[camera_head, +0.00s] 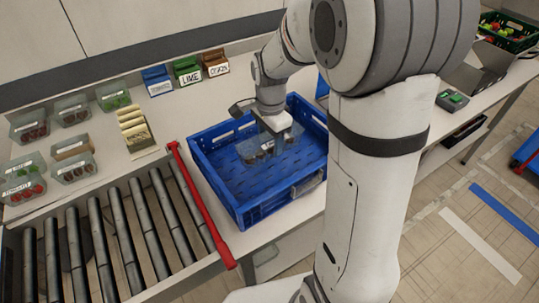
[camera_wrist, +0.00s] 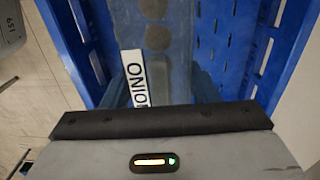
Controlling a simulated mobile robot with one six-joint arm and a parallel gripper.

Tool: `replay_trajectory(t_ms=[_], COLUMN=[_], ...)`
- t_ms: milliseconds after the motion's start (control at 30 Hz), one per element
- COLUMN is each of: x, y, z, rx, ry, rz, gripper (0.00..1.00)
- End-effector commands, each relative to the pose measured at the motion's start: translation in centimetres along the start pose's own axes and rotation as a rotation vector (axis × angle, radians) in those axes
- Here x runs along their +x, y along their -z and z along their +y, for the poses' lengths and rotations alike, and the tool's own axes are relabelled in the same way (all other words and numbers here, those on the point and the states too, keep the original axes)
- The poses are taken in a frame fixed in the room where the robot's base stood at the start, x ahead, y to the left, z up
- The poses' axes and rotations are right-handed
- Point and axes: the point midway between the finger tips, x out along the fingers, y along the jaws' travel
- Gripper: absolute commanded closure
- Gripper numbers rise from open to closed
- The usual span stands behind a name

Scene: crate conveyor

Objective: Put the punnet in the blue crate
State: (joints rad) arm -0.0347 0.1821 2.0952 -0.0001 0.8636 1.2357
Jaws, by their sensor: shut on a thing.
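The blue crate (camera_head: 205,167) stands on the counter beyond the red bar. It also fills the back of the wrist view (camera_wrist: 267,62). My gripper (camera_head: 278,143) reaches down over the crate and is shut on a clear punnet (camera_head: 250,153) with round brownish contents. In the wrist view the punnet (camera_wrist: 178,50) sits just beyond the gripper body, over the crate floor. Its white label reads ONIO, with the rest cut off. The punnet is within the crate's walls; whether it touches the floor I cannot tell. My fingertips are mostly hidden.
A roller conveyor (camera_head: 103,245) with a red bar (camera_head: 200,207) lies left of the crate. Several punnets (camera_head: 72,110) stand on the left counter. Small card boxes (camera_head: 187,71) stand behind, near the wall. A green crate of produce (camera_head: 508,35) is far right.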

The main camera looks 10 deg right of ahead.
Motion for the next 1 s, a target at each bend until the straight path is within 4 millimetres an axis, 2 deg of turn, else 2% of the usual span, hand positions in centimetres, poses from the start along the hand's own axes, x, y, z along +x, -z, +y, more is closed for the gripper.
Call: replay_trajectory(t_ms=[100,267,500,933,967,1000], x=[2.2,3.8,7.0,7.9,7.8,7.8], y=[-0.2,-0.3,-0.5,-0.5,-0.5,-0.5], z=[0.0,-0.1,-0.1,-0.2,-0.2,-0.2], rx=[-0.005,-0.009,-0.012,-0.013,-0.013,-0.013], ry=[-0.005,-0.002,-0.004,0.000,0.000,0.000], rz=[-0.002,-0.001,-0.001,0.000,0.000,0.000], gripper=[0.70,0.70,0.70,0.70,0.44,0.41])
